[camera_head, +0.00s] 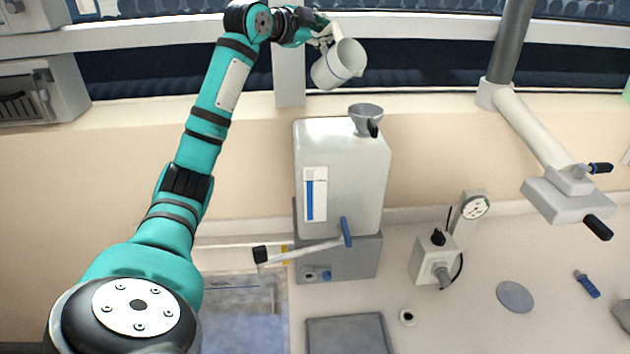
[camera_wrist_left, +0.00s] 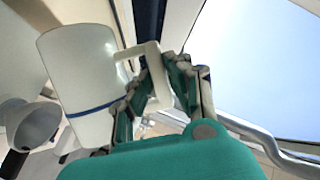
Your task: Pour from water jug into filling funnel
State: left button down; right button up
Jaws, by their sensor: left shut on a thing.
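The water jug (camera_head: 338,65) is a white cylinder with a thin blue band. My left gripper (camera_head: 322,36) is shut on its handle and holds it in the air, tilted. In the left wrist view the jug (camera_wrist_left: 78,75) fills the left side, with its handle (camera_wrist_left: 150,62) between the fingers of my left gripper (camera_wrist_left: 155,88). The filling funnel (camera_head: 366,114) is a grey cone on top of a pale tank, below and slightly right of the jug, apart from it. The funnel also shows at the left edge of the wrist view (camera_wrist_left: 30,122). My right gripper is not in view.
The pale tank (camera_head: 342,180) stands on a grey base (camera_head: 350,262) with a blue-handled lever. A white device (camera_head: 436,258) stands on the counter at right. A jointed arm with a grey head (camera_head: 566,198) hangs at far right. A window rail runs behind the jug.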

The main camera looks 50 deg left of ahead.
pick_arm(q)
jog(key=f+n, duration=0.1)
jog(key=a+f+n+h, duration=0.1)
jog(key=f, duration=0.1)
jog(key=a+f+n+g+h+p, duration=0.1)
jog(key=shift+w+a+f+n, duration=0.15)
jog(key=shift+w+f+n, duration=0.1)
jog(key=shift+f+n, duration=0.15)
jog(key=a+f+n, duration=0.1)
jog(key=a+f+n+h+p, duration=0.1)
jog(key=f+n+h, duration=0.1)
jog(key=f, duration=0.1)
jog(key=shift+w+a+f+n+g+p, duration=0.1)
jog(key=shift+w+a+n+g+p, duration=0.05)
jog(key=shift+a+n+g+p, duration=0.2)
